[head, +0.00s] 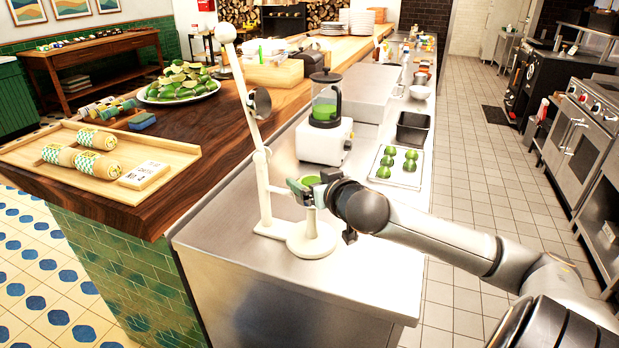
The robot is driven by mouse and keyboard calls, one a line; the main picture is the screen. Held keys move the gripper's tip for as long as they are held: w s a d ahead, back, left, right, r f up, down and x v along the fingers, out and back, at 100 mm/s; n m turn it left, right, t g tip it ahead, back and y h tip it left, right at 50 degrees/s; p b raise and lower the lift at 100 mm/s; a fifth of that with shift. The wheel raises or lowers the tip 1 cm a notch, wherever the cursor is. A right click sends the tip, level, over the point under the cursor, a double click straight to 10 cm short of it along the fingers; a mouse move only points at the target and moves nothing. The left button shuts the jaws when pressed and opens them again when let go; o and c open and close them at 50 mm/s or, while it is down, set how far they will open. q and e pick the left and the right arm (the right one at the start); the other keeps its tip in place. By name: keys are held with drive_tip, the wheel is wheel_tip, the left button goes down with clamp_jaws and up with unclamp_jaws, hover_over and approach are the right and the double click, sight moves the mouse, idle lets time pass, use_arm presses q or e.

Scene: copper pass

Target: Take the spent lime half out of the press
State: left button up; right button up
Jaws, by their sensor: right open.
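The press (264,187) is white and stands on the steel counter. Its long lever with a ball end is raised, and its round foot rests on the counter. A green lime half (311,180) shows at the top of the press's cup, partly hidden by my right gripper. My right gripper (312,187) reaches in from the right, its fingers open around the lime half's place at the cup. I cannot tell whether the fingers touch the lime. My left gripper is not in view.
A white blender (323,142) with green contents stands behind the press. A tray of limes (397,180) lies behind my right arm. On the wooden bar left are a platter of limes (180,88) and a wooden tray (165,146) with patterned rolls. The steel counter's front is clear.

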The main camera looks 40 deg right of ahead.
drive_tip(key=shift+s, duration=0.1)
drive_tip(key=c, duration=0.9)
